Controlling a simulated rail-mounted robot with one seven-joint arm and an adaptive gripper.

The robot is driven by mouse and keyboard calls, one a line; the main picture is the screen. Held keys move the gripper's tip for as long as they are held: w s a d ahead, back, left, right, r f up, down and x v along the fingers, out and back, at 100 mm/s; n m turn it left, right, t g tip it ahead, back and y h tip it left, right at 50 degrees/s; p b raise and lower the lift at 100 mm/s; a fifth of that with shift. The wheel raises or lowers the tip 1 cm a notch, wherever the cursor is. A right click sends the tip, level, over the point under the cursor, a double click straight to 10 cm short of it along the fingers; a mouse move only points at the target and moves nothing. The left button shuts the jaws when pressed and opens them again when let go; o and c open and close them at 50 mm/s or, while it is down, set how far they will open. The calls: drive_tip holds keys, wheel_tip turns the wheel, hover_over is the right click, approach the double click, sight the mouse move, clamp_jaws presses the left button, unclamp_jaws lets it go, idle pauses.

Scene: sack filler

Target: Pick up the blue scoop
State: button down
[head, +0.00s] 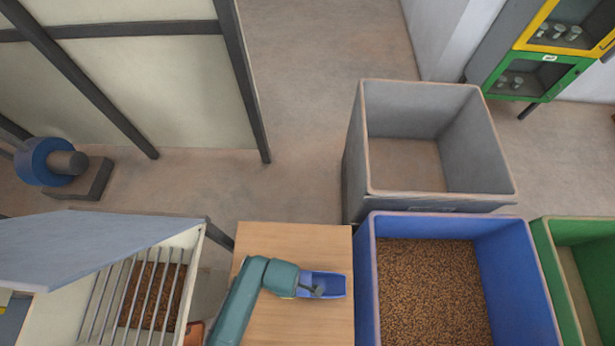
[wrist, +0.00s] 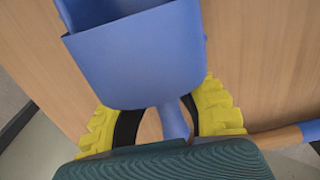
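The blue scoop (head: 331,284) lies on the wooden table in the head view, at the end of my arm. In the wrist view its blue bowl (wrist: 145,60) fills the upper middle, and its handle (wrist: 172,122) runs down between my fingers. My gripper (wrist: 162,118) has yellow fingers with dark inner pads, one on each side of the handle. Wood shows between the left pad and the handle, so the fingers are open around it. The right pad is close to the handle; I cannot tell whether it touches. The handle's lower end is hidden by my gripper's body.
The wooden table (head: 290,241) stands between a barred hopper (head: 192,262) and a blue bin (head: 364,270) of brown pellets. A grey bin (head: 425,180) is behind, a green bin (head: 549,262) at right. A wooden stick with a blue end (wrist: 278,138) lies right of my gripper.

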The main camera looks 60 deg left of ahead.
drive_tip(key=shift+f, duration=0.1)
wheel_tip(320, 180, up, 10)
drive_tip(key=shift+r+p, duration=0.1)
drive_tip(key=shift+p, duration=0.75)
drive_tip(key=shift+w+a, duration=0.1)
idle(0.8)
